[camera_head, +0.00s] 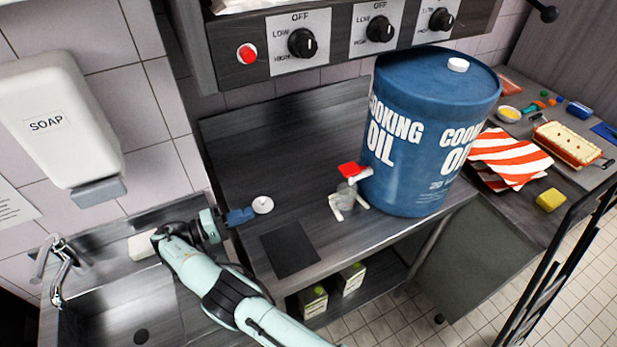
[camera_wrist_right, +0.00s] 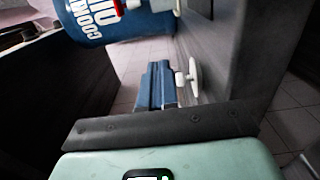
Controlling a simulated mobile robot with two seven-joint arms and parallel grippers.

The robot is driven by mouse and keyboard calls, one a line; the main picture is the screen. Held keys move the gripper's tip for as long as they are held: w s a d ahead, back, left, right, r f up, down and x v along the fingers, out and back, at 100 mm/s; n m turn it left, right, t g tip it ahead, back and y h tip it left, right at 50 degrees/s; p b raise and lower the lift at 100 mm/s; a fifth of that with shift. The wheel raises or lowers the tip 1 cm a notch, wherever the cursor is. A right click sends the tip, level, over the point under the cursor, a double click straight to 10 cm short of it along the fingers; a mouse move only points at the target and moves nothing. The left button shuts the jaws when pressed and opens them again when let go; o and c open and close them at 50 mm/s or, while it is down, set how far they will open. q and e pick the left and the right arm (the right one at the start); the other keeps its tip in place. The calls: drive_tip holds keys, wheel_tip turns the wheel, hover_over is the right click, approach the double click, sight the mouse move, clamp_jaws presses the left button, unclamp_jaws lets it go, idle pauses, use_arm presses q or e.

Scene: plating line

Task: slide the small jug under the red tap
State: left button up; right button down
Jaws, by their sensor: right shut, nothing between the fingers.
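The red tap (camera_head: 350,171) sticks out from the left side of the blue cooking oil drum (camera_head: 425,130); a bit of its red shows in the wrist view (camera_wrist_right: 131,4). A small, greyish, see-through vessel (camera_head: 347,193), which looks like the small jug, stands just below the tap among short white prongs (camera_head: 336,210). Whether it is exactly under the spout I cannot tell. My right gripper (camera_head: 240,215) is shut and empty, well left of the jug. Its blue fingers also show in the wrist view (camera_wrist_right: 158,84). My left gripper is not in view.
A white round knob (camera_head: 262,205) is close to my right fingertips. A dark square mat (camera_head: 290,249) lies on the counter in front. A sink (camera_head: 130,310) is at left. A striped cloth (camera_head: 510,157) and a yellow sponge (camera_head: 550,200) are at right.

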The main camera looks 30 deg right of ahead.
drive_tip(key=shift+s+d, duration=0.3)
drive_tip(key=d, duration=0.1)
drive_tip(key=s+d+b, duration=0.1)
drive_tip(key=shift+d+f, duration=0.1)
drive_tip(key=shift+d, duration=0.2)
drive_tip(key=d, duration=0.3)
drive_tip(key=d+b, duration=0.1)
drive_tip(key=d, duration=0.1)
drive_tip(key=shift+s+d, duration=0.25)
drive_tip(key=shift+s, duration=0.1)
approach(342, 200)
drive_tip(key=w+d, duration=0.2)
drive_tip(key=w, duration=0.1)
drive_tip(key=w+d+r, duration=0.1)
drive_tip(key=w+d, duration=0.1)
drive_tip(key=shift+s+d+f, duration=0.1)
drive_tip(key=shift+s+d, duration=0.9)
drive_tip(key=shift+s, duration=0.1)
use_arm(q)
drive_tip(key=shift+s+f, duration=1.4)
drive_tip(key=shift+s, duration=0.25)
use_arm(e)
drive_tip(key=shift+s+d, duration=0.3)
drive_tip(key=shift+s, duration=0.15)
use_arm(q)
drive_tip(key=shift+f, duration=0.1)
